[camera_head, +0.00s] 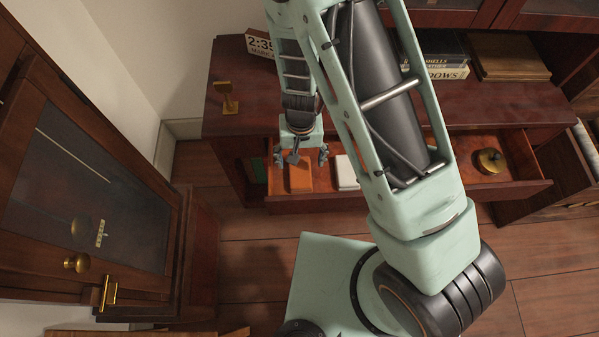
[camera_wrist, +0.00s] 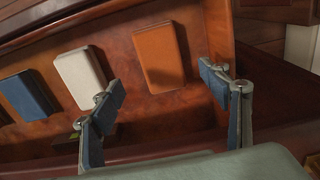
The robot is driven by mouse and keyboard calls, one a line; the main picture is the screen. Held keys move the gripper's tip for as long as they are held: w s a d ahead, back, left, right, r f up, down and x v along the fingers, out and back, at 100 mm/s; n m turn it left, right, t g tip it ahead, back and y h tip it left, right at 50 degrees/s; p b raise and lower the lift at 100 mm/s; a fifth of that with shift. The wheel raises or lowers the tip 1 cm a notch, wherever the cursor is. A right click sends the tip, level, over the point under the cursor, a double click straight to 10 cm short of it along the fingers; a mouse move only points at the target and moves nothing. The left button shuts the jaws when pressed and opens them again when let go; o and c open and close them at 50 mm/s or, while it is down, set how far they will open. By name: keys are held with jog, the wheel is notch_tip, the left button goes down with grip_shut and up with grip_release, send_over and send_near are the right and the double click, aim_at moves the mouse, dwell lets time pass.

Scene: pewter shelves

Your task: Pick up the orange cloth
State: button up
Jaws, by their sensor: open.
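The orange cloth (camera_head: 301,180) looks like a flat, folded rectangle lying in the open drawer (camera_head: 510,190). In the wrist view the orange cloth (camera_wrist: 160,57) lies flat on the drawer floor near one end wall. My gripper (camera_head: 300,158) is over the drawer, at the cloth's far edge in the head view. In the wrist view my gripper (camera_wrist: 163,80) is open, with its fingers spread to either side below the cloth. Nothing is held. The height between fingertips and cloth is hard to tell.
A white rectangle (camera_wrist: 80,78) and a blue one (camera_wrist: 29,95) lie beside the cloth in the drawer. A brass round object (camera_head: 490,161) sits at the drawer's right end.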

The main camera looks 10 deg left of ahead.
aim_at(300, 172)
notch_tip(300, 172, down, 7)
jog(key=shift+r+b, duration=0.1)
jog(key=shift+b, duration=0.8)
jog(key=shift+s, duration=0.1)
jog(key=c, duration=1.2)
jog(key=shift+r, duration=0.15)
